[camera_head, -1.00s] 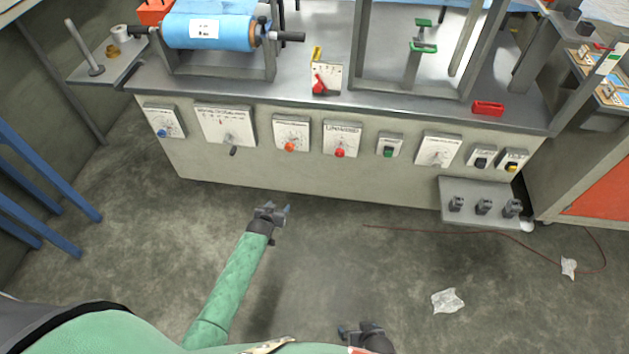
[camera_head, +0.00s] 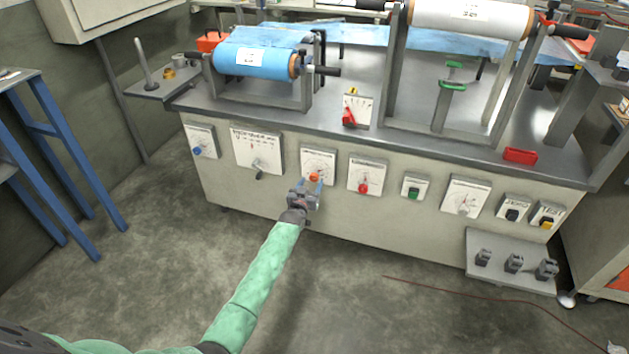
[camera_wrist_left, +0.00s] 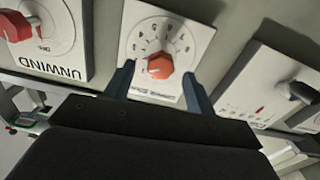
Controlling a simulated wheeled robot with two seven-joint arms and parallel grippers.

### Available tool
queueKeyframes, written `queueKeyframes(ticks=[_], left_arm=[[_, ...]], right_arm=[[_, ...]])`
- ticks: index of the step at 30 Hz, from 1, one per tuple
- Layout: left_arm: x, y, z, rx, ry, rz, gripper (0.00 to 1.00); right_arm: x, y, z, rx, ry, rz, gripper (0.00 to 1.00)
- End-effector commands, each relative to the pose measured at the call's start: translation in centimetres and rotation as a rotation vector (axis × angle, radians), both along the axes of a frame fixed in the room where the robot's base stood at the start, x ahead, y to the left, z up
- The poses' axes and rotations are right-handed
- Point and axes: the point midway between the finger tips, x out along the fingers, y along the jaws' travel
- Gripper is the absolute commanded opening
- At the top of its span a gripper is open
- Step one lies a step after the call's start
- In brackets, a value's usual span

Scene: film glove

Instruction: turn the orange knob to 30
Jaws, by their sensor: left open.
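The orange knob (camera_head: 314,177) sits on a white dial plate (camera_head: 318,158) on the front panel of the machine. In the left wrist view the orange knob (camera_wrist_left: 160,65) shows on its dial plate (camera_wrist_left: 182,37), upside down, with marks around it too small to read surely. My left gripper (camera_head: 307,184) is just in front of the lower part of the plate. In the left wrist view its two blue-grey fingers (camera_wrist_left: 157,84) are open, one on each side of the knob and apart from it. My right gripper is out of view.
A red knob (camera_head: 363,187) is on the plate to the right, and a plate with a dark lever (camera_head: 259,174) is to the left. A green switch (camera_head: 413,192) is farther right. A small shelf with clamps (camera_head: 512,283) juts out at lower right.

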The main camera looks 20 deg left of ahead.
Motion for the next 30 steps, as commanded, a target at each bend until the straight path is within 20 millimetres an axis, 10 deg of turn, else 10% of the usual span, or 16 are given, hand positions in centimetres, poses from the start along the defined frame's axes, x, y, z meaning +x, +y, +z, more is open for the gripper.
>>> queueKeyframes(ticks=[23, 30], left_arm=[[4.3, -0.1, -0.1, 0.000, 0.001, 0.000, 0.55], [4.3, -0.1, -0.1, 0.000, 0.001, 0.000, 0.11]], right_arm=[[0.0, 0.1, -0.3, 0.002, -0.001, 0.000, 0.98], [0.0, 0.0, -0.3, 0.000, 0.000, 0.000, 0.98]])
